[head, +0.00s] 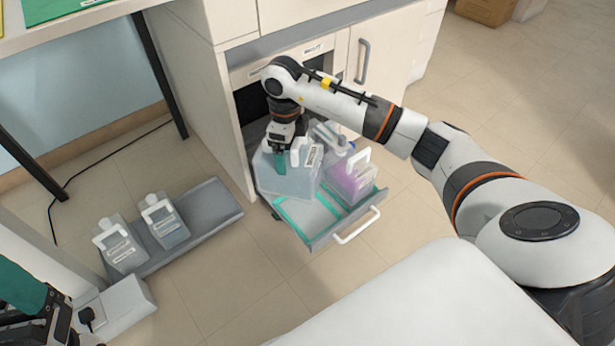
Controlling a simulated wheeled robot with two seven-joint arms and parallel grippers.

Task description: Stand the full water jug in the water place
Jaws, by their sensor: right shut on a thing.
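My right gripper (283,153) is shut on a clear, pale blue water jug (288,183) with a white cap and label. The jug is at the back left of the pulled-out drawer (338,228), over or in it; I cannot tell whether its base touches the floor of the drawer. A teal-outlined place (308,216) lies bare at the drawer's front left, in front of the jug. My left gripper (62,318) is only partly in view at the lower left corner, and its fingers cannot be made out.
A jug of purple liquid (350,180) stands at the drawer's right, with another clear jug (331,136) behind it. Two white-capped jugs (122,246) (166,222) stand on a grey floor tray (215,208). The cabinet (190,75) walls flank the drawer; open floor lies in front.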

